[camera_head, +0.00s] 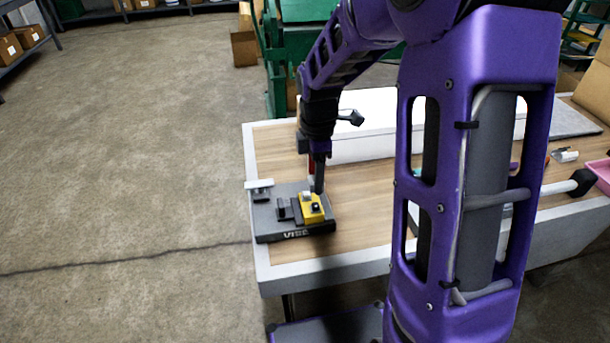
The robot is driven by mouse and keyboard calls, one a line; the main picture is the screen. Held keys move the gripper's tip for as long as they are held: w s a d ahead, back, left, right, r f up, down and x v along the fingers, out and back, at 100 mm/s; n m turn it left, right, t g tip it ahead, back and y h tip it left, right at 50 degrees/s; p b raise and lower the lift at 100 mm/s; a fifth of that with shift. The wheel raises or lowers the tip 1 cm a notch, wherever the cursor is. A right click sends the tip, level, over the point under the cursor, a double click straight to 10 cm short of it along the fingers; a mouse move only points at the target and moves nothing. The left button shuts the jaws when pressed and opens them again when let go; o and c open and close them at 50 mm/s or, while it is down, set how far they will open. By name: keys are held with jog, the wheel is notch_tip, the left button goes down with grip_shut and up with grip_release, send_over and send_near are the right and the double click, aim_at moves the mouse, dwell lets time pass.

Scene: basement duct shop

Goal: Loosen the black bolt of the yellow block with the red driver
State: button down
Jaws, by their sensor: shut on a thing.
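The yellow block (311,215) sits on the dark grey vise (268,236) near the left end of the workbench. Small dark parts show on top of the block, but I cannot tell which is the black bolt. My gripper (317,184) points down just above the back of the block and is shut on the red driver (311,167). Only a sliver of red shows beside the dark fingers. The driver's tip is hidden or too small to see, so I cannot tell whether it touches the bolt.
The wooden workbench (360,230) has a pale rim and a white raised panel (365,145) behind the vise. A pink bin (603,173) and small items lie at the right. My purple arm hides the bench's middle. Bare wood shows right of the vise.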

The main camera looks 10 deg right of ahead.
aim_at(316, 204)
jog(key=shift+d+f, duration=0.1)
jog(key=shift+f, duration=0.65)
jog(key=shift+f+b, duration=1.1)
jog(key=shift+f, duration=0.65)
jog(key=shift+f+b, duration=0.45)
jog(key=shift+f, duration=0.55)
jog(key=shift+r, duration=0.1)
jog(key=shift+n+p, duration=1.05)
jog(key=shift+n, duration=0.55)
jog(key=shift+n+p, duration=0.5)
jog(key=shift+n, duration=1.4)
